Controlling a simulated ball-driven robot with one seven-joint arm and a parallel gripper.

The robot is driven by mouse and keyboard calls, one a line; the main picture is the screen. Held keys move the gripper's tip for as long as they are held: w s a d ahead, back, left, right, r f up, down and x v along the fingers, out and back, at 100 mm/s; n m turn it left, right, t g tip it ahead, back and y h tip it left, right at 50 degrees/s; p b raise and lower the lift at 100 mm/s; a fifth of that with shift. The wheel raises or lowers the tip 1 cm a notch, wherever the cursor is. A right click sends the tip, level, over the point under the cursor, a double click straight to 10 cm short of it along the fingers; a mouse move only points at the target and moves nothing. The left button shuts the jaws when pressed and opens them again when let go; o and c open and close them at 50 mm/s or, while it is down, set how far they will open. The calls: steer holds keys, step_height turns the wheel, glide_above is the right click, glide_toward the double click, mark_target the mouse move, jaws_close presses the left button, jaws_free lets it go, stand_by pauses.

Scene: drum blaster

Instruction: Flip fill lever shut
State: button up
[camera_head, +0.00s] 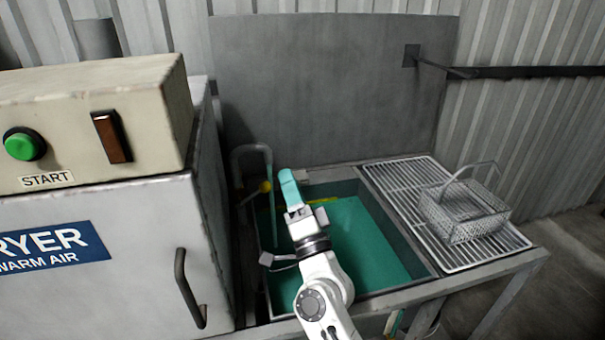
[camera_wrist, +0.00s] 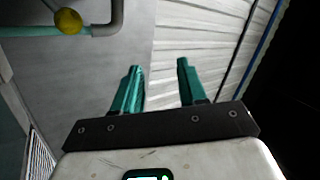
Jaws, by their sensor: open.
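The fill lever has a yellow ball knob (camera_head: 265,187) and stands beside the curved grey spout pipe (camera_head: 251,150) at the tub's left. A teal stream (camera_head: 271,215) runs down from the spout into the tub. My gripper (camera_head: 290,180) is just right of the knob, above the tub, apart from it. In the wrist view the yellow knob (camera_wrist: 68,20) is at the upper left, by the bent grey pipe (camera_wrist: 107,18) and teal stream. My gripper (camera_wrist: 158,66) is open there with nothing between its teal fingers.
The tub (camera_head: 405,246) holds green liquid, with a yellow mark on its back wall. A dryer cabinet (camera_head: 130,255) stands close on the left. A wire basket (camera_head: 465,215) sits on the draining rack (camera_head: 385,185) at right. A grey panel (camera_head: 330,90) stands behind.

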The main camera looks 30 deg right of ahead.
steer(key=shift+s+a+r+p, duration=0.1)
steer(key=shift+s+r+p, duration=0.35)
steer(key=shift+s, duration=0.35)
steer(key=shift+s+r+p, duration=0.25)
steer(key=shift+s+p, duration=0.25)
steer(key=shift+s, duration=0.25)
steer(key=shift+s+a+r+p, duration=0.1)
steer(key=shift+s+r+p, duration=0.35)
steer(key=shift+s, duration=0.35)
steer(key=shift+f, duration=0.15)
